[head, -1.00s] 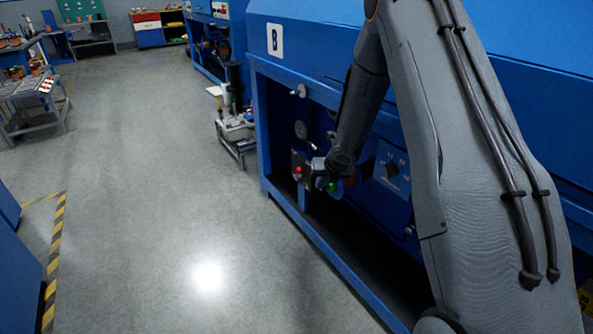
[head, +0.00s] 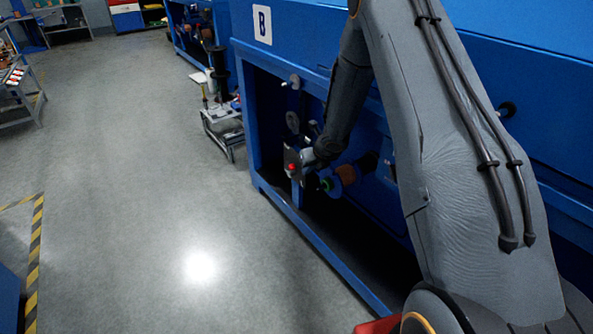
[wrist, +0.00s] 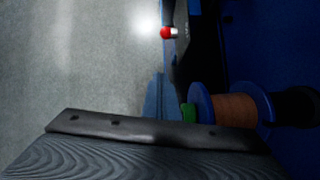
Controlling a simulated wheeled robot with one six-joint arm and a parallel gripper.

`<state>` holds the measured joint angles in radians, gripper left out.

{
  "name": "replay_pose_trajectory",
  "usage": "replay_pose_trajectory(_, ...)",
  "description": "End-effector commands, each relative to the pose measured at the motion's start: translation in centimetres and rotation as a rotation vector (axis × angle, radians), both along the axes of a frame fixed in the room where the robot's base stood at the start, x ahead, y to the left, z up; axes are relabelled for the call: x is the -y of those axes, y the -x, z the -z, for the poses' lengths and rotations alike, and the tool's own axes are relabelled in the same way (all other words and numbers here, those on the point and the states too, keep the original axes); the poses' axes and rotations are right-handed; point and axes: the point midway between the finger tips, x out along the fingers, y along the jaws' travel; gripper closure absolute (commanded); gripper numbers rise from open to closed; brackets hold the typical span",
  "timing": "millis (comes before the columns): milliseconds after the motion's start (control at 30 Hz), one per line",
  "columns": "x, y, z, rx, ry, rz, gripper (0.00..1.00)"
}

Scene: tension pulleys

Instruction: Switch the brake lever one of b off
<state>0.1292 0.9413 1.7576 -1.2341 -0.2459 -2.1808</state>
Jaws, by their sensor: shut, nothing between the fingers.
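The blue machine with the white B sign (head: 262,25) stands in the middle of the head view. In its open front a red knob (head: 292,167) sits on a dark box; it also shows in the wrist view (wrist: 166,32). Beside it is a spool of copper-coloured wire (head: 346,174) with blue flanges and a green end, clearer in the wrist view (wrist: 236,108). My gripper (head: 307,158) is shut and empty, close to the knob and spool in the picture. Whether it touches anything is unclear. I cannot make out which part is the brake lever.
A small cart (head: 222,125) stands left of the machine, with another blue machine behind it. A workbench (head: 18,90) is at far left. The grey floor between is clear, with yellow-black tape (head: 36,250) at lower left.

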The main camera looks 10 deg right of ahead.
Motion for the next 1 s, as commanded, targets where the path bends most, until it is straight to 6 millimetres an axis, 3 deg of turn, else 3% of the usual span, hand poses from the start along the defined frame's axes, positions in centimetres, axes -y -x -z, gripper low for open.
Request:
replay_pose_trajectory(533,-1.3,-4.9,8.4,-0.001,-0.001,0.004,1.00)
replay_pose_trajectory(1000,-1.9,-8.1,7.1,0.000,0.000,0.004,1.00)
